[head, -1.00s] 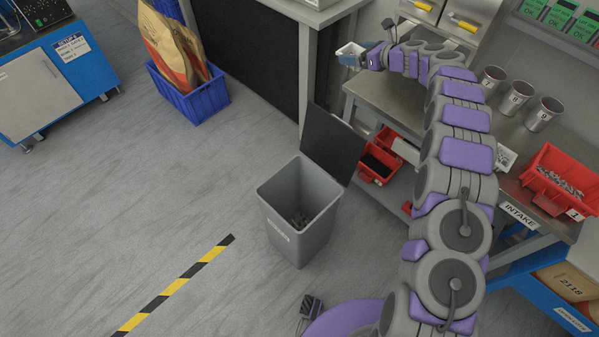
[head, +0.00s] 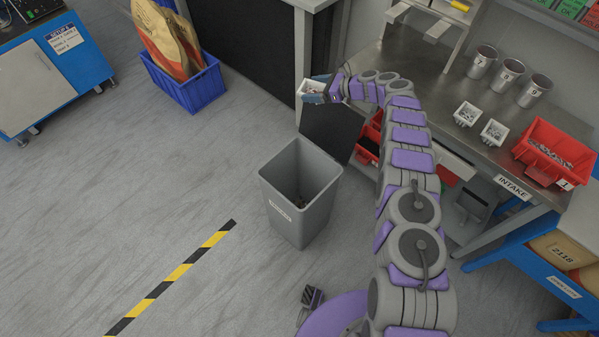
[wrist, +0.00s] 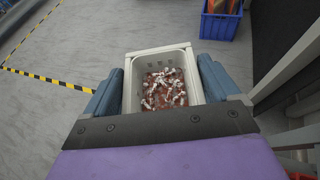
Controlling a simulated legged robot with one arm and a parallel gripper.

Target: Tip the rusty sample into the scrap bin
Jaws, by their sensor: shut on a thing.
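My gripper (head: 318,88) is shut on a small white sample tray (head: 311,87), held in the air above and behind the scrap bin. In the wrist view the tray (wrist: 160,54) sits between the two blue fingers and looks roughly level. It holds rusty, reddish-brown and pale metal pieces (wrist: 163,90), the rusty sample. The scrap bin (head: 302,218) is a tall grey open bin on the floor, with a label on its front and a little dark scrap at the bottom.
The steel bench (head: 440,95) at right carries two white trays (head: 467,113), several metal cups (head: 508,74) and a red bin of parts (head: 553,152). A table leg (head: 303,50) stands close behind my gripper. A blue crate (head: 187,88) sits at left; the floor left of the bin is clear.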

